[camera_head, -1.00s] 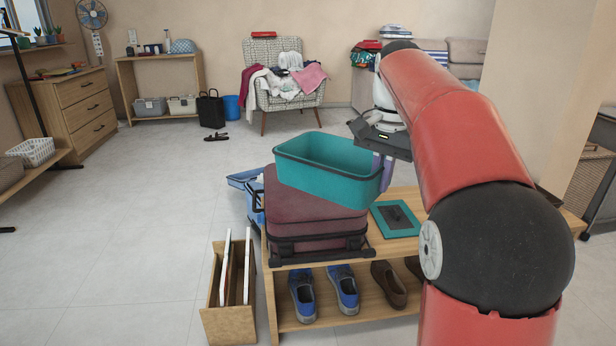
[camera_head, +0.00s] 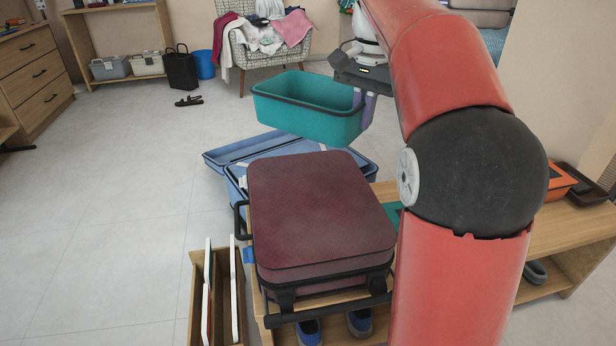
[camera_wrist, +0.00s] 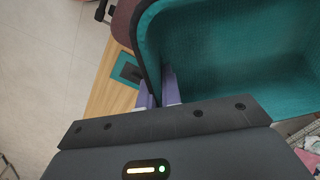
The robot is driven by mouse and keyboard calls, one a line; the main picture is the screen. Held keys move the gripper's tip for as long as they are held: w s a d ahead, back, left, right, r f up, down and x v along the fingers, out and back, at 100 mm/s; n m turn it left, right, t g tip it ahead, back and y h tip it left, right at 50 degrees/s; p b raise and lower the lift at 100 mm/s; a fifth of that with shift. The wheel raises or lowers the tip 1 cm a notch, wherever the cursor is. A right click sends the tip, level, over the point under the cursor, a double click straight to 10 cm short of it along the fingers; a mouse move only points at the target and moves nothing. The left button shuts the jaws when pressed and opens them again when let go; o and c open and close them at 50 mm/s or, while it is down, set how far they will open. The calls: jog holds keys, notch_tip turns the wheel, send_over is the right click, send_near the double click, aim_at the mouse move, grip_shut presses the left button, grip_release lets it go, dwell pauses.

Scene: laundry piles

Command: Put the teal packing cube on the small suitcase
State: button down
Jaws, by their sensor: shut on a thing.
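The teal packing cube (camera_head: 308,112) is an open-topped box held in the air above and beyond the small suitcase. My gripper (camera_head: 366,106) is shut on its right-hand wall; in the wrist view the purple fingers (camera_wrist: 160,90) pinch the cube's rim, and the cube's inside (camera_wrist: 230,55) looks empty. The small suitcase (camera_head: 315,210) is maroon with black trim and lies flat on the wooden bench. Its top is bare. A corner of it shows at the upper edge of the wrist view (camera_wrist: 125,22).
An open blue suitcase (camera_head: 225,155) lies behind the maroon one. A flat teal panel (camera_wrist: 128,70) lies on the bench (camera_wrist: 100,88) beside it. A wooden box with white boards (camera_head: 195,300) stands at front left. Shoes (camera_head: 360,322) sit under the bench.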

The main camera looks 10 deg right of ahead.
jog(key=f+b, duration=0.1)
jog(key=f, duration=0.5)
jog(key=f+b, duration=0.2)
jog(key=f, duration=0.5)
jog(key=f+b, duration=0.1)
jog(key=f, duration=0.6)
jog(key=shift+w, duration=0.25)
jog(key=c, duration=2)
grip_release()
jog(key=shift+f, duration=0.15)
jog(key=o, duration=0.4)
notch_tip(320, 180, up, 12)
jog(key=p, duration=0.2)
jog(key=s+a+f+n+t, duration=0.1)
jog(key=s+a+f+n, duration=0.1)
jog(key=s, duration=0.5)
jog(key=s+a+f+n+t, duration=0.2)
jog(key=s+f+n, duration=0.1)
jog(key=s, duration=0.5)
jog(key=s+a+f+n+t, duration=0.2)
jog(key=s+f+n, duration=0.1)
jog(key=s, duration=0.5)
jog(key=shift+a+f+n, duration=0.35)
jog(key=shift+n, duration=0.15)
